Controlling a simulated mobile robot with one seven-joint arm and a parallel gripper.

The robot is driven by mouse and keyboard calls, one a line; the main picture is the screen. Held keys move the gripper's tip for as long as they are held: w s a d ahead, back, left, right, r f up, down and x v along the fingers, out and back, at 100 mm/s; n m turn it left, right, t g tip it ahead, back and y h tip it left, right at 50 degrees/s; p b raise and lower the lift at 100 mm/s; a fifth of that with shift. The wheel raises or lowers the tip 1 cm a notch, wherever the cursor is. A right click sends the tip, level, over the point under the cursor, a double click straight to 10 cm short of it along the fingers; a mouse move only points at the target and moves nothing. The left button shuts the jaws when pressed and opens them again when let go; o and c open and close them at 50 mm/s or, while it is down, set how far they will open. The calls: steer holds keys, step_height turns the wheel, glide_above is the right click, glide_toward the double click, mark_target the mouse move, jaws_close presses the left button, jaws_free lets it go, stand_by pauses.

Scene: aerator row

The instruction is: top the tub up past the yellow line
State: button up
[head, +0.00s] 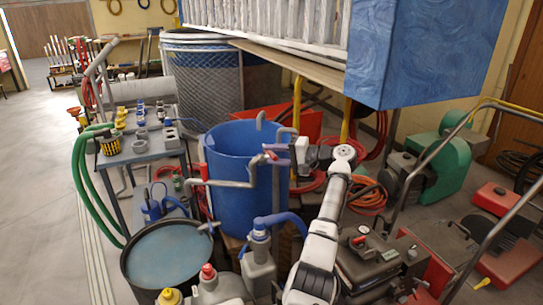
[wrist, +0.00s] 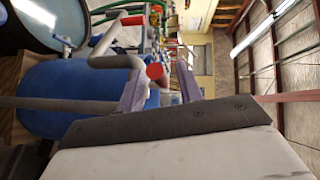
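A black round tub (head: 165,252) holding blue-grey water stands at the lower left in the head view; its rim and water also show at the top left of the wrist view (wrist: 52,22). I cannot make out a yellow line on it. A grey pipe (head: 225,184) runs across the front of a large blue barrel (head: 232,205), its left end near the tub's rim. My gripper (head: 267,154) is at the barrel's right side, by the pipe's upright. In the wrist view its fingers (wrist: 157,68) are apart, with a round red knob (wrist: 155,72) showing between them; contact is unclear.
A grey cart (head: 140,152) with bottles and fittings stands left of the barrel, green hoses hanging beside it. Jugs (head: 258,265) crowd the front. A large blue-sided tank (head: 425,50) overhangs at upper right. The floor at far left (head: 45,200) is clear.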

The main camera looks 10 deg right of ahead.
steer(key=b+v, duration=0.2)
steer(key=v, duration=1)
steer(key=shift+s+d, duration=0.2)
